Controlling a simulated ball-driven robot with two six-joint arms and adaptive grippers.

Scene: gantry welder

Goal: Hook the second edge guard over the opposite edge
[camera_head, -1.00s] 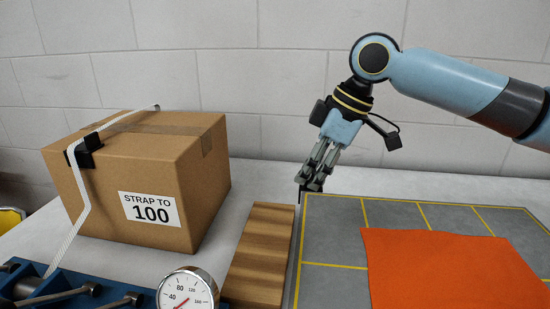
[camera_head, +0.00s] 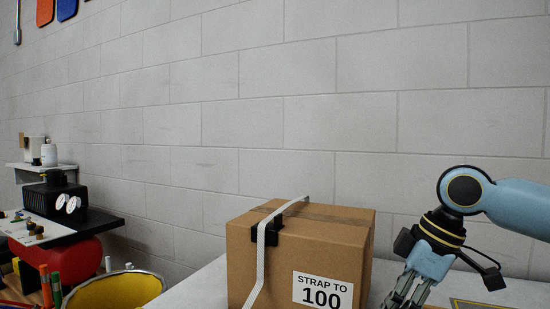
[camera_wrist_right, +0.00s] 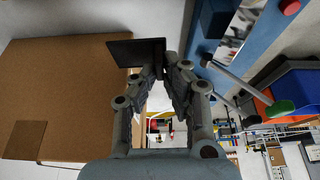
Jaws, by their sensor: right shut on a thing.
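The cardboard box (camera_head: 290,258), labelled "STRAP TO 100", stands on the light table. A white strap (camera_head: 262,262) runs over its top and down its front. One black edge guard (camera_head: 270,228) sits under the strap on the box's top left edge. In the right wrist view, my right gripper (camera_wrist_right: 160,72) is shut on a second black edge guard (camera_wrist_right: 134,52), a thin dark plate beside the box (camera_wrist_right: 60,90). In the head view my right gripper (camera_head: 402,298) is just right of the box, its fingertips cut off below. My left gripper is not in view.
At the left are a yellow bin (camera_head: 115,291), pens (camera_head: 50,285) and a black device (camera_head: 55,200) on a shelf. A block wall (camera_head: 300,100) closes the back. In the wrist view a blue rail (camera_wrist_right: 225,60) lies beyond the gripper.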

